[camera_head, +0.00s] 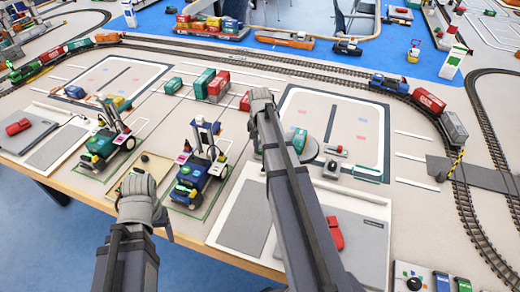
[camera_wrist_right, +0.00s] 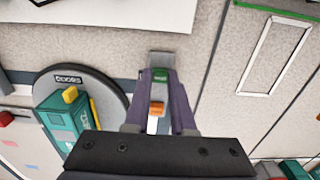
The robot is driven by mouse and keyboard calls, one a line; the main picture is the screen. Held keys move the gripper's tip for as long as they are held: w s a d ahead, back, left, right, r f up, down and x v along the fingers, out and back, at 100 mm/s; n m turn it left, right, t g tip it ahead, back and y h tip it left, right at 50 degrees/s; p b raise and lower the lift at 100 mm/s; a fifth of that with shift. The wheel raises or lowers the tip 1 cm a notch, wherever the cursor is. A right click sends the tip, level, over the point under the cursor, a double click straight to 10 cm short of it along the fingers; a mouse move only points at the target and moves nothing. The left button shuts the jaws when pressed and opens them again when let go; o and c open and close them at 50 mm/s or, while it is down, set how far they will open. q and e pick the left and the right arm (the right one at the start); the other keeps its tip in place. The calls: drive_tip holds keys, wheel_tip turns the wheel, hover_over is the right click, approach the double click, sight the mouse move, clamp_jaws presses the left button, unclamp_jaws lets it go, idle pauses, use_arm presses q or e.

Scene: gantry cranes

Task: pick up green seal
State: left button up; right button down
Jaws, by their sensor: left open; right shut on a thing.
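My right gripper (camera_wrist_right: 160,88) is shut on a small green piece (camera_wrist_right: 160,75), which looks like the green seal. It sits between the fingertips, and a small orange part (camera_wrist_right: 157,109) shows nearer the wrist between the fingers. In the head view my right arm reaches forward over the table, with its hand (camera_head: 262,98) beyond the crane models; its fingertips and the green seal are hidden there. My left gripper (camera_head: 138,205) is low at the table's front edge, by a shallow tan tray (camera_head: 133,178), and is open; its fingertips are hard to make out.
Two gantry crane models (camera_head: 205,165) and (camera_head: 106,140) stand left of my right arm. A round grey disc (camera_wrist_right: 98,82) with a teal box (camera_wrist_right: 62,125) lies beside the right gripper. Rail tracks with a train (camera_head: 390,84) run behind. Red and green containers (camera_head: 212,85) stand at the middle.

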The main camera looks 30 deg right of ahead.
sight(260, 151)
use_arm(q)
wheel_tip(260, 151, up, 10)
drive_tip(key=p, duration=1)
use_arm(e)
wheel_tip(260, 151, up, 10)
